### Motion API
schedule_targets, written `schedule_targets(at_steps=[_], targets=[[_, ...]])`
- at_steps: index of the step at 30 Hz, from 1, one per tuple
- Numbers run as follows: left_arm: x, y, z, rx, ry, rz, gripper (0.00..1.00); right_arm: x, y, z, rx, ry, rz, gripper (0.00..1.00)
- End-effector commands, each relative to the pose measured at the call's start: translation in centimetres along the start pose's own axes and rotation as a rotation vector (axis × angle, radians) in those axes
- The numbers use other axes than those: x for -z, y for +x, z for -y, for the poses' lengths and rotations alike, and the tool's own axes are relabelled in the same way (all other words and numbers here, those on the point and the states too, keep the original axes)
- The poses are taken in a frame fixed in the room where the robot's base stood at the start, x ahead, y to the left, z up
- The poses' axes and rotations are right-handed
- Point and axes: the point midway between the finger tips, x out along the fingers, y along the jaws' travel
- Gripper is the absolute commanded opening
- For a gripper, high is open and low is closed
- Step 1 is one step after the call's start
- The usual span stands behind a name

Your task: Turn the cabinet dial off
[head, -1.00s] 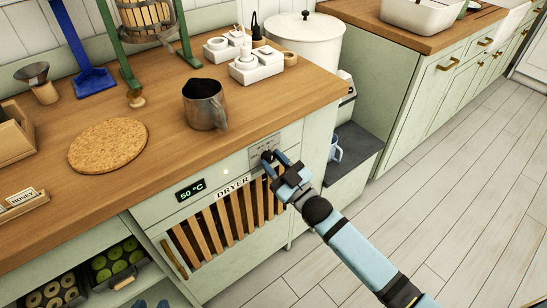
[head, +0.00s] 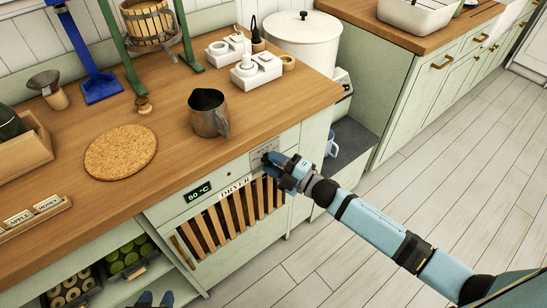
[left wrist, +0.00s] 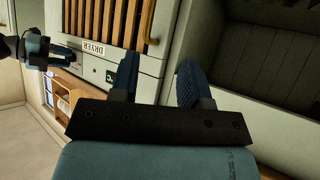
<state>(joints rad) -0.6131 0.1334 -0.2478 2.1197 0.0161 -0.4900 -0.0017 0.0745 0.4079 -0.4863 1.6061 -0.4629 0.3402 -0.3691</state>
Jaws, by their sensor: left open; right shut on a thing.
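The dryer cabinet front carries a grey control plate (head: 262,153) at its upper right, where the dial sits. My right gripper (head: 272,160) is at this plate, its fingers shut on the dial, which they mostly hide. The right gripper also shows at the left of the left wrist view (left wrist: 62,56), against the cabinet front. A dark display (head: 198,192) reads 50 °C, left of the DRYER label (head: 235,187). My left gripper (head: 155,299) is open and empty, low at the bottom edge of the head view, away from the dial. Its spread fingers fill the left wrist view's middle (left wrist: 158,75).
Slatted wooden vents (head: 230,217) lie below the label. A metal jug (head: 208,114) stands on the worktop above the cabinet, with a cork mat (head: 121,151) to its left. A lower dark step (head: 350,145) holds a blue mug (head: 332,146). Floor at right is clear.

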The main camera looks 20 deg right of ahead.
Motion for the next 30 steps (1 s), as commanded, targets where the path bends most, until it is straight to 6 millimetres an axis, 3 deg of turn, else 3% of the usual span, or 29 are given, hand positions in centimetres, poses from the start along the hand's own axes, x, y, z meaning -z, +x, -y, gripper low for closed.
schedule_targets(at_steps=[15,30], targets=[[0.64,-0.71,-0.04,0.003,-0.030,0.034,0.43,0.04,0.03,-0.25,0.125,-0.300,0.001,0.09],[0.96,-0.75,0.00,0.005,-0.036,0.032,0.43,0.01,0.00,-0.08,0.145,-0.349,0.001,0.09]])
